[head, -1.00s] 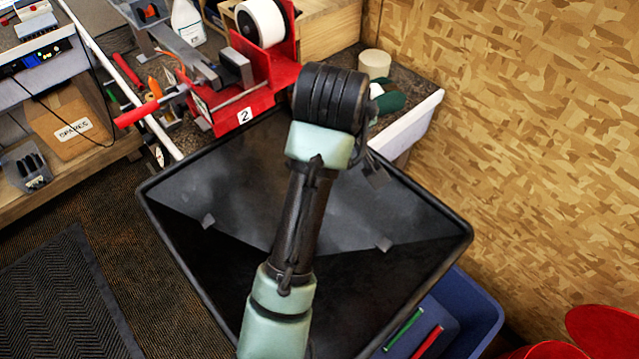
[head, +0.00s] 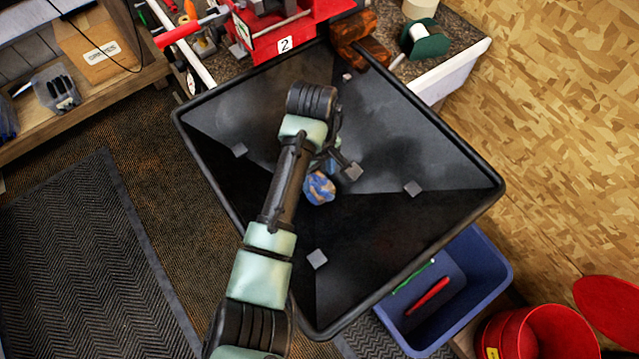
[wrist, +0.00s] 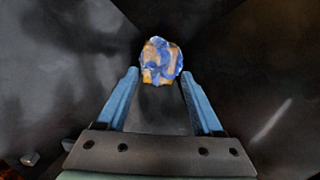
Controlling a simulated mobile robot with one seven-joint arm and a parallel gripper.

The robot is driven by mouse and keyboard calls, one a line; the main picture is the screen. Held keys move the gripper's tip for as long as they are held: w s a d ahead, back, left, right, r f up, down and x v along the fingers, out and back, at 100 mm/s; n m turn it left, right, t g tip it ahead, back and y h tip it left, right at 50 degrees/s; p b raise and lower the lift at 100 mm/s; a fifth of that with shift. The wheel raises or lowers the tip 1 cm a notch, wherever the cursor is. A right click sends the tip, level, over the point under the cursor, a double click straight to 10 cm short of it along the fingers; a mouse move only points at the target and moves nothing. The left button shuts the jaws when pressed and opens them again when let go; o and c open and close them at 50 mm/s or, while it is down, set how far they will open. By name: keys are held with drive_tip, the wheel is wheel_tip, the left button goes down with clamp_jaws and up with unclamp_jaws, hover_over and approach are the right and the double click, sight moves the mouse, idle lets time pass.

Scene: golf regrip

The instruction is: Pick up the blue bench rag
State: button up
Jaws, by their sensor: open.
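The blue bench rag (head: 319,188) is a crumpled blue cloth with brown-orange patches. It lies low inside the large black bin (head: 470,222). In the wrist view the rag (wrist: 161,60) is centred just beyond and between my fingertips. My gripper (wrist: 160,76) is open, with its two blue fingers apart and nothing held. In the head view my gripper (head: 332,163) is inside the bin's outline, close to the rag, and partly hidden by my wrist.
The bin has sloping dark walls and raised rims around the rag. Small grey blocks (head: 413,188) show on its walls. A blue tub (head: 480,275) and red buckets (head: 540,330) stand at the lower right. A bench with a red fixture (head: 285,30) is behind.

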sight(319, 185)
wheel_tip(319, 185, down, 4)
drive_tip(key=shift+d+f, duration=0.1)
drive_tip(key=shift+c, duration=0.3)
drive_tip(key=c, duration=0.9)
